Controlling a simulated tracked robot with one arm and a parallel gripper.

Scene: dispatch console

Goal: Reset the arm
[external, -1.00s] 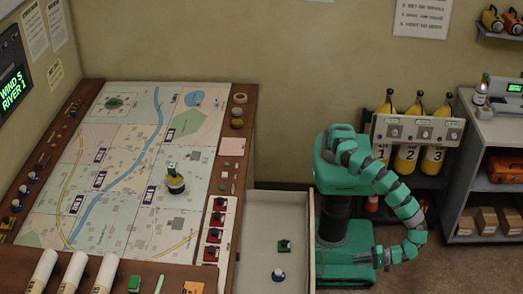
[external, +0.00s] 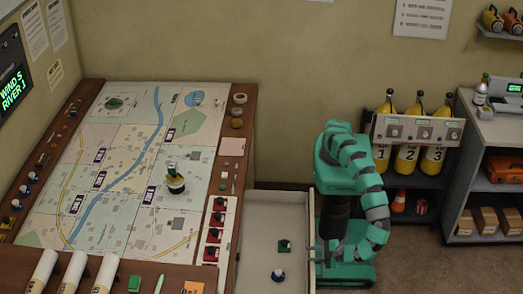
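My green segmented arm (external: 372,190) rises from its base and curls down on the right side of my column. Its lower end bends back in toward the base. My gripper (external: 336,250) seems to be at that end, low in front of the column. It is small and dark there, so I cannot tell whether its fingers are open or shut. I see nothing held in it.
Left of me is an open drawer (external: 262,215) with a green piece (external: 284,246) and a white-topped piece (external: 278,274). The map table (external: 120,190) lies beyond.

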